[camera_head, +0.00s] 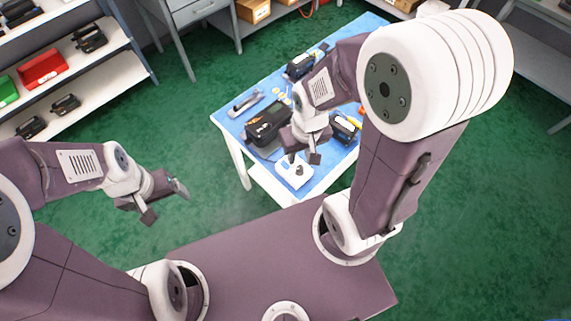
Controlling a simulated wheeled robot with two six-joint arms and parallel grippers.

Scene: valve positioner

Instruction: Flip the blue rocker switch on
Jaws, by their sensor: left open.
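A small white device (293,173) with a dark knob-like part on top sits near the front edge of the blue-topped table (228,117). I cannot make out a blue rocker switch; it is too small to tell or hidden. My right gripper (302,158) hangs just above and behind the white device, with its dark fingers apart and nothing seen between them. I cannot tell whether it touches the device. My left gripper (165,203) is open and empty over the green floor, left of the table and well away from it.
A black case-like tool (268,123), a grey-handled tool (245,103), a dark power tool (300,66) and a black and yellow tool (345,127) crowd the table. Shelves with a red bin (43,68) stand at the left. Green floor lies open around the table.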

